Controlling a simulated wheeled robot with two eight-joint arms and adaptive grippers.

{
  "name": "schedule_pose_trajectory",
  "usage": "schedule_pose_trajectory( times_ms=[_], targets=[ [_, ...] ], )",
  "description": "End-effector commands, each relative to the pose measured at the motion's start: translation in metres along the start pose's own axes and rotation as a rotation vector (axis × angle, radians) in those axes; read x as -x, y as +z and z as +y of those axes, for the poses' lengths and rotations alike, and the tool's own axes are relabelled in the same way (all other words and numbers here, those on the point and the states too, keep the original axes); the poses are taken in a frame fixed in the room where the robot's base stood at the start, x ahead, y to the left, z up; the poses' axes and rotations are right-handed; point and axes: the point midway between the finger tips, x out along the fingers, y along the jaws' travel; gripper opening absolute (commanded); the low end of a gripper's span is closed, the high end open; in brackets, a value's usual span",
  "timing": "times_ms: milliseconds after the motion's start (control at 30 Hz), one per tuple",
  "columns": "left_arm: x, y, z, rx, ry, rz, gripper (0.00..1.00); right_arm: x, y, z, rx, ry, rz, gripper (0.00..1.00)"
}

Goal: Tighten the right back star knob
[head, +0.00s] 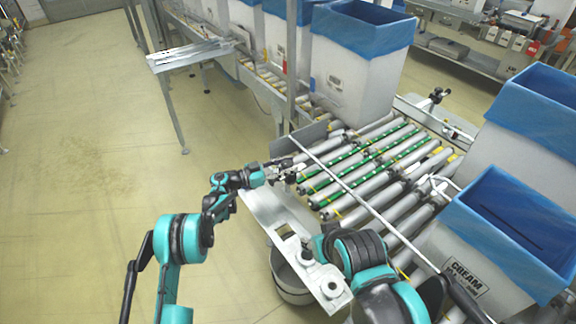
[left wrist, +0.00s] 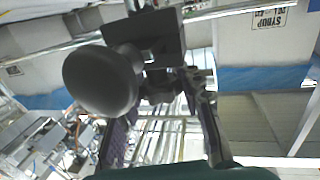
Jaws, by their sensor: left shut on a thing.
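My left gripper (head: 286,172) is at the near side of the roller conveyor, by the far end of a flat metal plate (head: 268,208). It is shut on a small dark part, which I take for the star knob; the fingers hide most of it in the head view. In the left wrist view the fingers (left wrist: 180,85) close around a dark part below a dark square block (left wrist: 150,35). A large dark grey round disc (left wrist: 103,80) is beside them. My right arm crosses the lower middle of the head view; its gripper is not seen.
A thin guide rail (head: 370,208) crosses above the rollers (head: 390,165). White boxes with blue liners stand behind (head: 355,75) and at the right (head: 505,240). A dark clamp (head: 437,97) is on the far rail. A bucket (head: 290,280) sits below the plate. The left floor is clear.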

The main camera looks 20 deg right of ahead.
Motion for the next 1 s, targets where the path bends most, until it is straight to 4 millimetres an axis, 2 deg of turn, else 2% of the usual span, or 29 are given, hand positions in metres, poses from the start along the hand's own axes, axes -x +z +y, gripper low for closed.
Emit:
schedule_pose_trajectory(
  times_ms=[433, 467, 500, 533, 867, 1000],
  targets=[
    [0.002, 0.004, 0.002, -0.002, 0.012, -0.007, 0.08, 0.0, 0.0, 0.0, 0.0, 0.0, 0.0, 0.4],
    [0.002, 0.004, 0.002, -0.002, 0.012, -0.007, 0.44, 0.0, 0.0, 0.0, 0.0, 0.0, 0.0, 0.4],
    [0.001, 0.004, 0.001, -0.002, 0.011, -0.006, 0.55, 0.0, 0.0, 0.0, 0.0, 0.0, 0.0, 0.4],
    [0.001, 0.003, 0.001, -0.002, 0.011, -0.006, 0.59, 0.0, 0.0, 0.0, 0.0, 0.0, 0.0, 0.4],
    [0.003, 0.001, 0.001, -0.001, 0.009, -0.003, 0.59, 0.0, 0.0, 0.0, 0.0, 0.0, 0.0, 0.4],
    [0.019, 0.001, -0.001, -0.001, 0.006, -0.003, 0.59, 0.0, 0.0, 0.0, 0.0, 0.0, 0.0, 0.4]
  ],
)
